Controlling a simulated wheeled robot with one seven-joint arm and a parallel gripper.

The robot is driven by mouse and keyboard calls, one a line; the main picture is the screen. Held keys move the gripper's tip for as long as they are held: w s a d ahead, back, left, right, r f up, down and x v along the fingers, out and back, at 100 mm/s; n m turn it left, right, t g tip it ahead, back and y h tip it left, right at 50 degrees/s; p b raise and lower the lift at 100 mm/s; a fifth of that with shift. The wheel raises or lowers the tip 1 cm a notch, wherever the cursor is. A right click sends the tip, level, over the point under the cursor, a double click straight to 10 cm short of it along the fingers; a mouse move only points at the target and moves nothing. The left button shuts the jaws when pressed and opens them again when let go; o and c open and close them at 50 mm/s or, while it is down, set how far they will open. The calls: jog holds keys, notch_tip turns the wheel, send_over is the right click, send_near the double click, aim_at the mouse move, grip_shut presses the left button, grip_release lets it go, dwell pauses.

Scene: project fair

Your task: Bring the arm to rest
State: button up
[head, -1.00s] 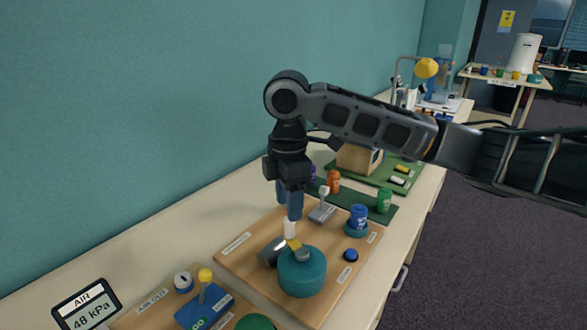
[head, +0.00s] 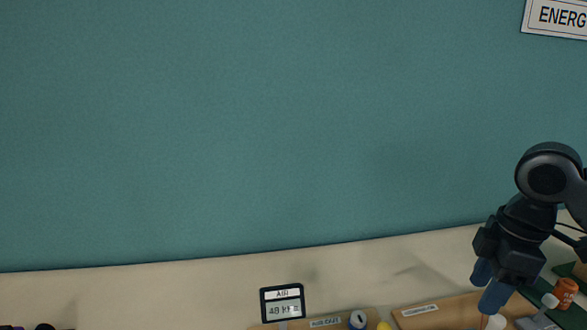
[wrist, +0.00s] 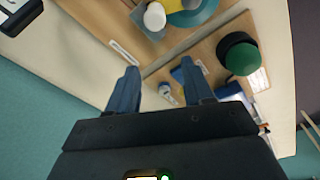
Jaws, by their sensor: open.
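My gripper (head: 485,287) is at the lower right of the head view, pointing down over the wooden board (head: 432,310). In the wrist view, its two blue fingers (wrist: 160,90) stand apart with nothing held between them. A white cylinder top (head: 495,322) shows just below the fingertips in the head view. A white round top (wrist: 155,16) also shows ahead of the fingers in the wrist view. Most of my arm is out of the head view on the right.
A gauge display reading AIR (head: 283,303) stands on the pale bench (head: 150,290). An orange container (head: 565,292) is right of my gripper. In the wrist view, a dark green dome (wrist: 241,58) sits on the near board. The teal wall (head: 280,130) rises behind the bench.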

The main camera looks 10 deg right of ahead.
jog(key=w+a+r+m+t+y, duration=0.2)
jog(key=a+m+t+y, duration=0.3)
jog(key=a, duration=1)
jog(key=w+a+r+m+t+y, duration=0.1)
jog(key=w+a+m+t+y, duration=0.45)
jog(key=a, duration=0.95)
jog(key=s+d+f+m+t+h, duration=0.25)
jog(key=s+f+h, duration=0.3)
jog(key=s, duration=0.65)
jog(key=s+d+f+m+t+h, duration=0.2)
jog(key=s+d+f+m+h, duration=0.3)
jog(key=s, duration=0.6)
jog(key=s+d+r+n, duration=0.1)
jog(key=s+d+n, duration=0.1)
jog(key=s, duration=0.7)
jog(key=s+d+n+g, duration=0.1)
jog(key=s+d+n, duration=0.2)
jog(key=s, duration=0.7)
jog(key=shift+s+d+r+n+h, duration=0.2)
jog(key=shift+d+r+n+h, duration=0.15)
jog(key=shift+d, duration=0.75)
